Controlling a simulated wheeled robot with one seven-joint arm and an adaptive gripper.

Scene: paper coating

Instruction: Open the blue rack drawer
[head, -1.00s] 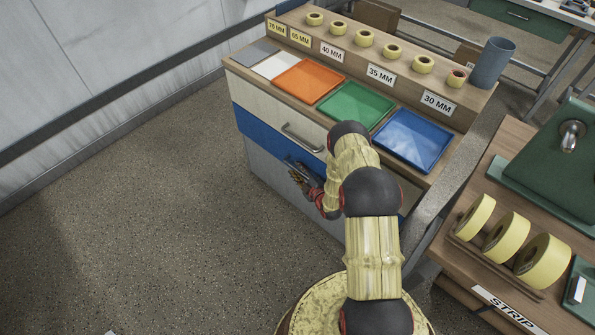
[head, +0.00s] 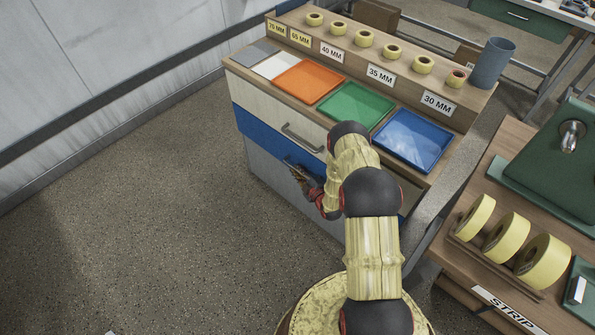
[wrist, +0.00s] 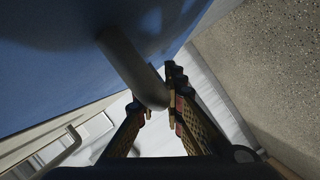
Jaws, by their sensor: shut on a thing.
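The blue drawer (head: 262,139) is the blue front below the white top drawer of the rack, and it looks flush with the rack in the head view. Its grey bar handle (wrist: 128,62) stands off the blue front (wrist: 50,60) in the wrist view. My gripper (head: 304,172) is at the drawer's front, partly hidden by my arm. In the wrist view my gripper (wrist: 160,98) has its fingers closed about the near end of the handle. The right part of the drawer front is hidden behind my arm.
The white drawer (head: 265,106) with its own handle (head: 302,138) is just above. Orange (head: 308,80), green (head: 355,104) and blue trays (head: 413,139) lie on the rack top. A wooden table (head: 480,228) with tape rolls stands at right. Floor at left is clear.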

